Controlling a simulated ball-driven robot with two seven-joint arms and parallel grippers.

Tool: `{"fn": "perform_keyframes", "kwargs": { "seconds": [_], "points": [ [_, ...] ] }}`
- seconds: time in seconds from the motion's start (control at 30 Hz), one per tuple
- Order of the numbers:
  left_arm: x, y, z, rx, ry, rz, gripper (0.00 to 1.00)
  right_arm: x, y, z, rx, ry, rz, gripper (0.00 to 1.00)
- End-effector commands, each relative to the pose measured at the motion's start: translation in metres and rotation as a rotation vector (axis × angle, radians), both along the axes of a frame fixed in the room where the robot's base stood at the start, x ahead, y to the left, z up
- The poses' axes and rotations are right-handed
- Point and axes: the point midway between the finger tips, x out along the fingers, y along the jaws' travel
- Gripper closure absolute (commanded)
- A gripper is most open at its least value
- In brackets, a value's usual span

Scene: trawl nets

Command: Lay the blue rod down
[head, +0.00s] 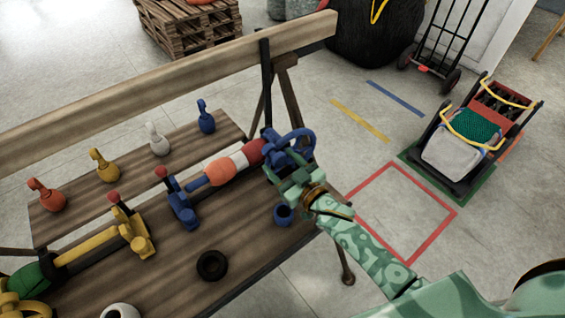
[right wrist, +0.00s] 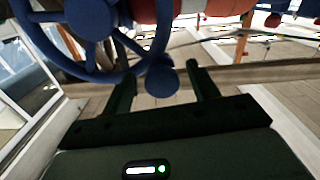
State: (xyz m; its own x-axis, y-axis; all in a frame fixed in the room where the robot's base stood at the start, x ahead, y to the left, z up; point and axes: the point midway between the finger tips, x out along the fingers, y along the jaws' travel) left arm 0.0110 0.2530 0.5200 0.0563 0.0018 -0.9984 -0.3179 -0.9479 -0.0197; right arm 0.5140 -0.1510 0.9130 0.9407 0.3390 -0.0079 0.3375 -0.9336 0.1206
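The blue rod (head: 200,183) carries an orange float (head: 218,172), a white one and a red one (head: 252,152). It lies along the wooden bench, with its left part at a blue stand (head: 182,207). A blue handwheel (head: 297,137) is at its right end. My right gripper (head: 290,172) is at that wheel and hides part of the rod's end. In the right wrist view the wheel (right wrist: 85,18) is large, and a blue knob (right wrist: 162,80) shows between the fingers of my gripper (right wrist: 163,88), which stand apart with gaps.
A yellow rod (head: 90,255) with a yellow stand (head: 131,235) lies at the left. A black ring (head: 212,265) and a blue cup (head: 284,214) are on the bench (head: 240,232). Several coloured bottle-like pieces stand behind. A wooden beam (head: 170,75) crosses behind; a cart (head: 470,135) stands right.

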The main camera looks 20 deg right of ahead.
Motion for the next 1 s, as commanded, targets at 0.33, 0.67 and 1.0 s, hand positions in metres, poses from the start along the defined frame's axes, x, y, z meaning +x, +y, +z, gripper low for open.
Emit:
{"fn": "perform_keyframes", "kwargs": {
  "seconds": [0.33, 0.67, 1.0],
  "points": [
    [0.002, 0.0, 0.008, -0.001, -0.005, 0.001, 0.27, -0.032, -0.011, 0.002, 0.003, 0.001, 0.001, 0.41],
    [0.004, -0.001, 0.018, -0.001, -0.01, 0.0, 0.27, -0.115, -0.042, 0.001, 0.0, 0.002, 0.001, 0.41],
    [0.005, -0.001, 0.02, -0.002, -0.011, 0.0, 0.27, -0.152, -0.056, 0.001, 0.001, 0.001, -0.001, 0.41]
  ]
}}
